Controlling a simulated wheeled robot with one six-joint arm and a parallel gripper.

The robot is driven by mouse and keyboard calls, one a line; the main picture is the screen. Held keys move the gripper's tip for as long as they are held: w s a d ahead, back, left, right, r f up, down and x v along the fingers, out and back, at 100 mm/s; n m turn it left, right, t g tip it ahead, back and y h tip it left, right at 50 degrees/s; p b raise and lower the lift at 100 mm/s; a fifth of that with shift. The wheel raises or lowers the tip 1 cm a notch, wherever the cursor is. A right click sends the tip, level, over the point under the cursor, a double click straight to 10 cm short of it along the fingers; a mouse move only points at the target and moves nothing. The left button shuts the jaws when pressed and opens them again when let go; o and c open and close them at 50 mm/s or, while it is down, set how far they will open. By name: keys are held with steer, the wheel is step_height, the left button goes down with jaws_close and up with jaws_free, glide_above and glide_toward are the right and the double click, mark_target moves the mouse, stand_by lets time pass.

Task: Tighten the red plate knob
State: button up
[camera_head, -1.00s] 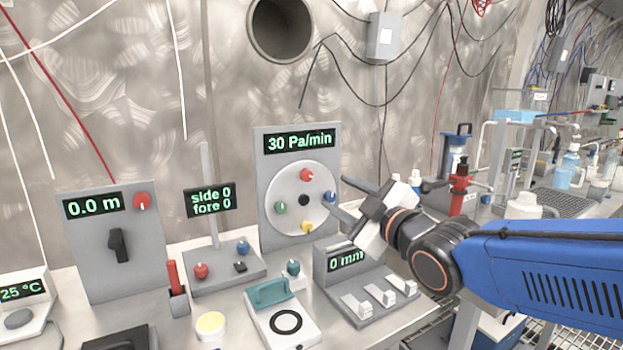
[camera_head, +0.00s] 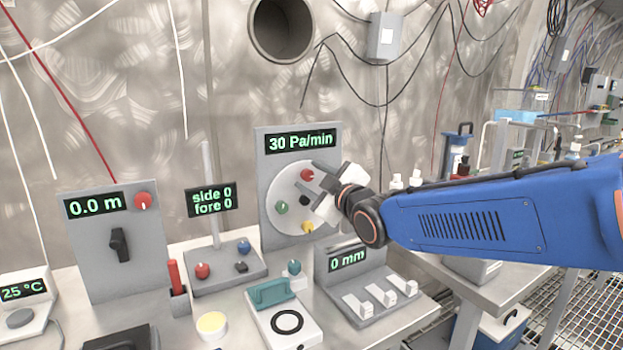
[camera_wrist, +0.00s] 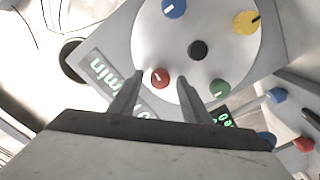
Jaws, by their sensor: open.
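The red plate knob (camera_head: 306,175) sits at the top of a round white plate (camera_head: 290,191) on an upright grey panel, below a display reading "30 Pa/min". My gripper (camera_head: 318,183) is open in front of the plate's right side, its fingers pointing at the plate. In the wrist view the red knob (camera_wrist: 159,77) shows between the two fingertips (camera_wrist: 158,85), nearer the left finger. I cannot tell the remaining distance to it. The blue knob (camera_wrist: 174,8) is hidden behind my gripper in the head view.
The same plate carries a green knob (camera_head: 281,208), a yellow knob (camera_head: 307,227) and a black centre (camera_head: 304,200). A "0 mm" box (camera_head: 365,285) with white levers stands below my arm. A "side/fore" stand (camera_head: 222,262) is at left.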

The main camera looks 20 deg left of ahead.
steer(key=shift+w+a, duration=0.1)
steer(key=shift+w, duration=0.05)
steer(key=c, duration=1)
steer(key=shift+c, duration=0.2)
